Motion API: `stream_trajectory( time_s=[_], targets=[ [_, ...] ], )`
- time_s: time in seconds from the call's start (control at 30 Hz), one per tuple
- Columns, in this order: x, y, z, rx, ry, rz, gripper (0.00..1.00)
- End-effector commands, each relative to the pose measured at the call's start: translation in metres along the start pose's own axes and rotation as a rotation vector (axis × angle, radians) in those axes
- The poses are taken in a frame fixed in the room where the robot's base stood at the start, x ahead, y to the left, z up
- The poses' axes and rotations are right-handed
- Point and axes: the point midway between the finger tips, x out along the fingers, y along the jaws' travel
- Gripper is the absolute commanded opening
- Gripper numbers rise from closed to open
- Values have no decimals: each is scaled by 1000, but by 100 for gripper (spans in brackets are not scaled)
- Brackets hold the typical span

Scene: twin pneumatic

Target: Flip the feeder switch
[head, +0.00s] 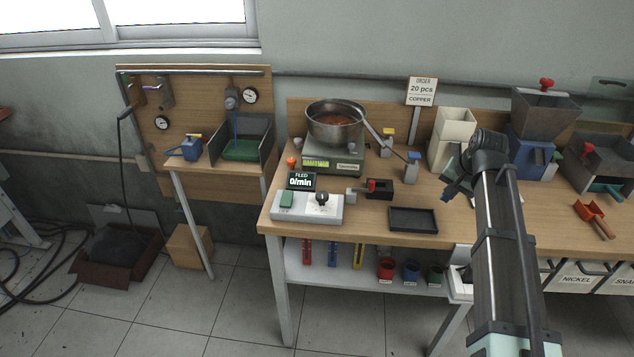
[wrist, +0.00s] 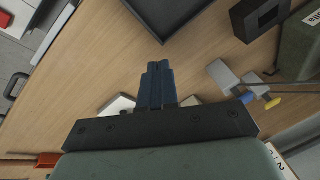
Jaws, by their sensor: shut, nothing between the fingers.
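A white control box (head: 325,208) sits at the front left of the bench. A green rocker switch (head: 286,200) is on its left and a black knob (head: 322,198) on its right. A dark display (head: 301,181) behind it reads 0/min. I cannot tell from here which way the rocker is tipped. My gripper (head: 452,190) is well to the right of the box, over the bench. In the wrist view its blue fingers (wrist: 157,84) are together and empty. The control box does not clearly show in the wrist view.
A black tray (head: 413,220) lies between my gripper and the control box; it also shows in the wrist view (wrist: 188,12). A dark box with a red-tipped lever (head: 379,188) stands right of the control box. A steel bowl (head: 335,125) sits on a scale behind it.

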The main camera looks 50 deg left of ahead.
Motion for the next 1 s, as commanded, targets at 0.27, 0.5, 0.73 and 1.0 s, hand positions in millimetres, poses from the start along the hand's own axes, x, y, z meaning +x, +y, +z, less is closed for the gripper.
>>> stream_trajectory(
  time_s=[0.27, 0.5, 0.73, 1.0],
  targets=[
    [-6, -128, 30, -151, -44, 41, 0],
    [-18, -232, 74, -274, -70, 78, 0],
    [-37, -325, 128, -385, -84, 112, 0],
    [-57, -396, 183, -473, -89, 142, 0]
  ],
)
